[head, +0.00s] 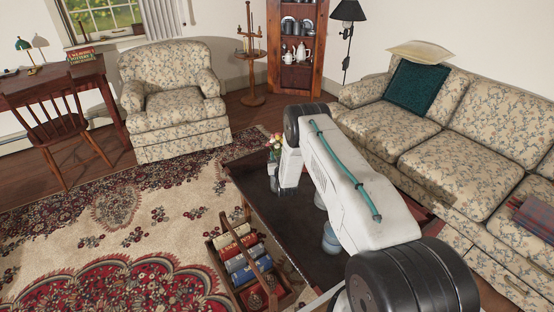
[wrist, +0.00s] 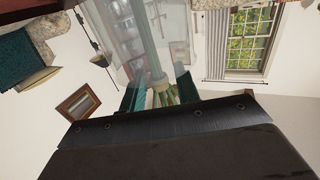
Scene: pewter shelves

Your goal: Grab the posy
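The posy (head: 276,142), a small bunch of pink and yellow flowers with green leaves, shows above the far end of the dark coffee table. My gripper (head: 283,168) is right beside it; the arm hides much of this spot. In the wrist view my gripper's teal fingers (wrist: 161,92) stand apart, with the posy's green stems (wrist: 166,94) between them. A clear glass-like shape (wrist: 150,35) fills the view beyond. I cannot tell whether the fingers press on the posy or only surround it.
The dark coffee table (head: 258,187) lies under my arm, with a blue-grey jar (head: 331,238) on it. A wooden rack of books (head: 245,262) stands at its near left. A floral sofa (head: 425,150) is on the right and an armchair (head: 172,95) behind. Open rug (head: 115,215) lies left.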

